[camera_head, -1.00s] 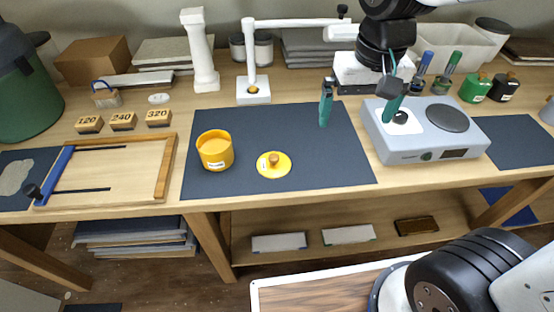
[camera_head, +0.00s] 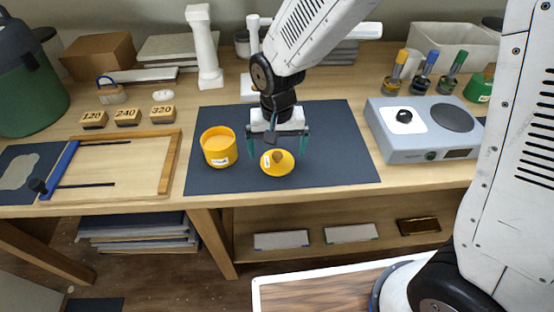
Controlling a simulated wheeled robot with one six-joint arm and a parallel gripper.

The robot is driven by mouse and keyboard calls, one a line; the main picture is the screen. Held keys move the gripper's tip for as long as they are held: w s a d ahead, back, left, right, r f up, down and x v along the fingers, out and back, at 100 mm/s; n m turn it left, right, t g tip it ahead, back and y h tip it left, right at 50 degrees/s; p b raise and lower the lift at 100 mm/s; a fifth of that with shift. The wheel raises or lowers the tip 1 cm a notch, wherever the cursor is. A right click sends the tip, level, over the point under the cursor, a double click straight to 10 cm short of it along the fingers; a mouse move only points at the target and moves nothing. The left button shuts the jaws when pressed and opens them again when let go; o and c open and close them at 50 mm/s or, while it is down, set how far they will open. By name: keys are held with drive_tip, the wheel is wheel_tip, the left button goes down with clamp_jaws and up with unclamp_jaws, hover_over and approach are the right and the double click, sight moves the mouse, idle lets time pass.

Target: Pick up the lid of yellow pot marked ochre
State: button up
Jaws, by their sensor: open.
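The yellow pot (camera_head: 218,148) stands uncovered on the dark mat (camera_head: 340,165), with a small white label on its front. The writing on the labels is too small to read. My gripper (camera_head: 278,150) is open and points down over the lid. Its two teal fingers are spread to the left and right of the knob, and nothing is between them. I cannot tell the exact height of the fingertips.
A grey hotplate device (camera_head: 415,150) stands right of the mat. A white column (camera_head: 204,45) and a white stand with a horizontal arm are behind. A wooden frame (camera_head: 168,165) and numbered blocks (camera_head: 127,117) lie to the left. The front and right of the mat are clear.

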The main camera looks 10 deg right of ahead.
sight(277, 162)
drive_tip(key=shift+f, duration=1.35)
drive_tip(key=c, duration=1)
drive_tip(key=shift+c, duration=0.2)
drive_tip(key=shift+r, duration=0.2)
